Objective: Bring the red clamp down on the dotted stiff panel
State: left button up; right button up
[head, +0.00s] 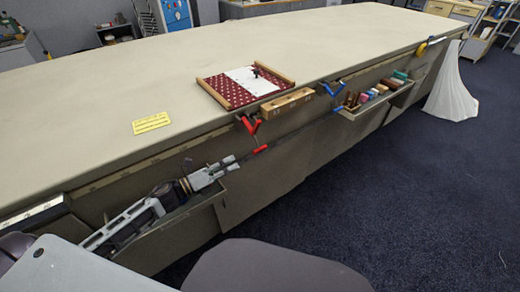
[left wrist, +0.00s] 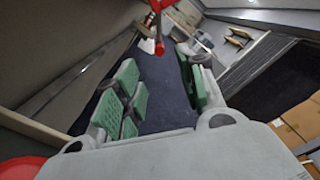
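The dotted panel (head: 227,93), dark red with pale dots, lies on the table top near its front edge, with a white piece over part of it and a wooden strip at each side. A red clamp (head: 250,124) hangs at the table's front edge just below the panel. My left gripper (head: 228,164) is in front of the table's side, lower and left of the red clamp, apart from it. In the left wrist view its green-padded fingers (left wrist: 162,92) stand apart with nothing between them. A red part (left wrist: 161,5) shows at the top there, probably the clamp. My right gripper is out of view.
A blue clamp (head: 333,89) sits farther along the edge, beyond a wooden block with holes (head: 287,103). A side tray (head: 389,97) holds several coloured items. A yellow card (head: 151,123) lies on the table (head: 90,105), whose top is mostly clear.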

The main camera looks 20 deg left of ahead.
aim_at(255, 152)
pick_arm(q)
jog(key=shift+w, duration=0.15)
jog(key=shift+b+x, duration=0.35)
jog(key=shift+x, duration=6.4)
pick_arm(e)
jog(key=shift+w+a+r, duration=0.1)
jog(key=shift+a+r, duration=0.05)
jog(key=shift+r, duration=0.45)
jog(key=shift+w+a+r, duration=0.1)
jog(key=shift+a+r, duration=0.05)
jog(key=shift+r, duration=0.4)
pick_arm(q)
jog(key=shift+d, duration=0.1)
grip_shut()
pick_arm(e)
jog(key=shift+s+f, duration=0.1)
